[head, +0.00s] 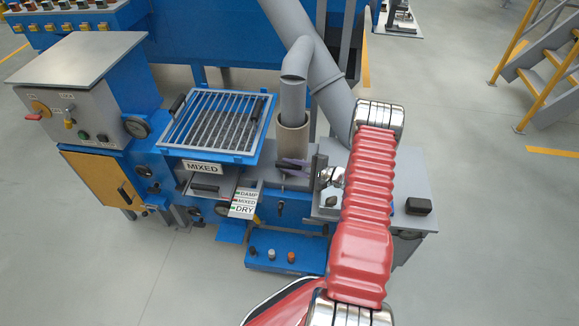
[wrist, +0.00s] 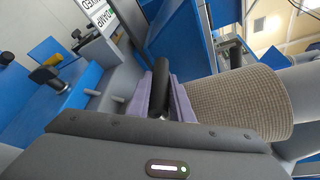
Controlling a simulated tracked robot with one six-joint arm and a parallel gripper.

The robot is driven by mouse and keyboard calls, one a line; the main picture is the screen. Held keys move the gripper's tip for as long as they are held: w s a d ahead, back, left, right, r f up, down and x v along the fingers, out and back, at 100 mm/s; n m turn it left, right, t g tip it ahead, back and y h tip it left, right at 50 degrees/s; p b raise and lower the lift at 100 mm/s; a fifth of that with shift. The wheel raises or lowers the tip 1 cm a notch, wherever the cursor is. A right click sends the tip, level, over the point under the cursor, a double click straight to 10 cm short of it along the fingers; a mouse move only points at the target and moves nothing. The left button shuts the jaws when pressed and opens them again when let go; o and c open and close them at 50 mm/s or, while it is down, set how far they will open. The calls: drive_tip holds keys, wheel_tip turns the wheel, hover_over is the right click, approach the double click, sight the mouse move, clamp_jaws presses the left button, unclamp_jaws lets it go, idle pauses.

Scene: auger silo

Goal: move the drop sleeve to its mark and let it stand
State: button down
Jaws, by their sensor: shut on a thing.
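The drop sleeve (head: 291,138) is a tan, open-topped cylinder. In the head view it stands upright below the bent grey spout (head: 292,98), whose lower end overlaps its top. In the wrist view the sleeve (wrist: 238,103) shows a ribbed tan wall, tilted by the camera angle. My gripper (head: 293,166) is at the near side of the sleeve, low down. Its purple pads (wrist: 164,96) close on a dark bar beside the sleeve, which looks like its handle. The sleeve's foot and any mark under it are hidden, so I cannot tell whether it touches the surface.
A blue grate (head: 212,122) with a MIXED sign (head: 203,167) stands left of the sleeve. DAMP, MIXED and DRY labels (head: 244,203) lie in front of it. A blue button box (head: 285,252) sits on the floor. A grey side table (head: 415,180) is at right.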

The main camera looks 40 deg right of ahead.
drive_tip(key=c, duration=1.9)
unclamp_jaws()
drive_tip(key=shift+s+a+f, duration=0.15)
drive_tip(key=shift+f, duration=0.35)
drive_tip(key=shift+c, duration=0.2)
drive_tip(key=o, duration=0.3)
drive_tip(key=shift+r, duration=0.1)
drive_tip(key=shift+o, duration=0.3)
drive_tip(key=shift+r, duration=0.1)
drive_tip(key=shift+d, duration=0.2)
drive_tip(key=v, duration=1.3)
drive_tip(key=shift+s+r, duration=0.1)
drive_tip(key=shift+s, duration=0.2)
